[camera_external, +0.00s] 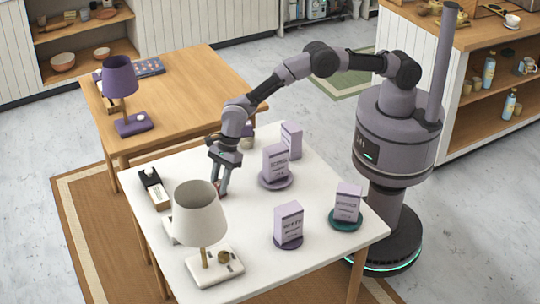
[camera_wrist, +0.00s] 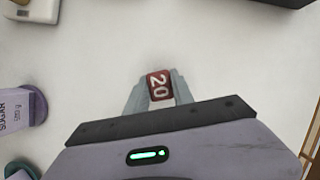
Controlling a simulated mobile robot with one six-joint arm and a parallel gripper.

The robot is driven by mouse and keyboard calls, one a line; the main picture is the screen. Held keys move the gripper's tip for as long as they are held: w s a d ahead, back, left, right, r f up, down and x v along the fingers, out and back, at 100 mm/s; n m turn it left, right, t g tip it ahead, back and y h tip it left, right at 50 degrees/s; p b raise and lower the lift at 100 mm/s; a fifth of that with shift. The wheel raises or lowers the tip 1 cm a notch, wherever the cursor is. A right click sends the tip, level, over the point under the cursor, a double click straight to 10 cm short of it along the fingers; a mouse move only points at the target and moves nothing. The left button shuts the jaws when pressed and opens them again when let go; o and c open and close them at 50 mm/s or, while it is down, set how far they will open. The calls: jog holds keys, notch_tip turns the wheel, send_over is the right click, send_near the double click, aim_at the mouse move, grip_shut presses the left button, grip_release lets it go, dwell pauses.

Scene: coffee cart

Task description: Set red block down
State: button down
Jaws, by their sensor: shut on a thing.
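In the external view my gripper (camera_external: 221,190) points down over the left-middle part of the white table (camera_external: 250,215). The block (camera_external: 221,194) shows there only as a small reddish patch between the fingertips, low over the tabletop. I cannot tell whether it touches the table.
A white lamp (camera_external: 200,215) stands toward the table's front left. A black-and-wood item (camera_external: 155,188) lies left of my gripper. Lilac boxes (camera_external: 275,162), (camera_external: 289,224) and (camera_external: 348,202) stand to the right on round coasters. A wooden table with a purple lamp (camera_external: 120,82) is behind. The tabletop around the block is clear.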

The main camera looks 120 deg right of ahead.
jog(key=shift+r, duration=0.1)
jog(key=shift+f, duration=0.2)
jog(key=c, duration=1.1)
grip_release()
jog(key=shift+r, duration=0.1)
